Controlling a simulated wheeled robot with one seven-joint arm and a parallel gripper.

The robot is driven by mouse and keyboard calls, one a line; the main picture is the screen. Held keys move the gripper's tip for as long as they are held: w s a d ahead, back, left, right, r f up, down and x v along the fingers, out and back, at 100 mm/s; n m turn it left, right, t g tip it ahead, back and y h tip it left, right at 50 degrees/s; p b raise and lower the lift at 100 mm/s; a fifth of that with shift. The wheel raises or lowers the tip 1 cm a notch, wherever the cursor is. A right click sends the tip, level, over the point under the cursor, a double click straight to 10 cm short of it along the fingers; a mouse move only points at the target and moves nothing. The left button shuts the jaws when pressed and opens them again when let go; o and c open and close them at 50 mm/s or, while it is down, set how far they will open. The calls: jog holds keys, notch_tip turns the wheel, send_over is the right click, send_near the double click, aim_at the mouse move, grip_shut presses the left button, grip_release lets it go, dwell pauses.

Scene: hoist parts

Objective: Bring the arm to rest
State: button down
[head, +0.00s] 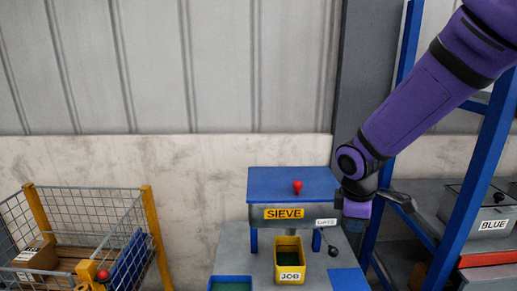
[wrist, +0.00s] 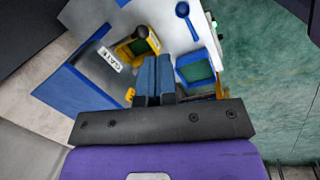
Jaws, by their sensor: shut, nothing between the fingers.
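My gripper shows in the wrist view (wrist: 156,68). Its two blue-grey fingers are together, with nothing between them. In the head view my purple arm comes down from the upper right and its end hangs just right of the blue-topped sieve (head: 284,213). The fingers cannot be made out clearly there. In the wrist view the fingers point over the bench, between the yellow bin and the blue-rimmed tray (wrist: 195,68). Whether they touch anything is hard to tell.
A yellow JOB bin (head: 289,262) stands before the sieve. A red knob (head: 297,186) shows on its blue top. A wire-sided cage (head: 85,218) holding a box is at left.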

jog(key=s+d+r+m+t, duration=0.2)
jog(key=s+r+m, duration=0.4)
jog(key=s+r, duration=0.3)
jog(key=s+d+r+m+t+y, duration=0.1)
jog(key=s+d+r+m, duration=0.4)
jog(key=s, duration=0.5)
notch_tip(320, 180, up, 4)
jog(key=m, duration=0.2)
jog(key=shift+s+d+m+t+y, duration=0.2)
jog(key=shift+m+t+y, duration=0.1)
jog(key=shift+t, duration=0.1)
jog(key=shift+w+f, duration=0.1)
dwell(1.1)
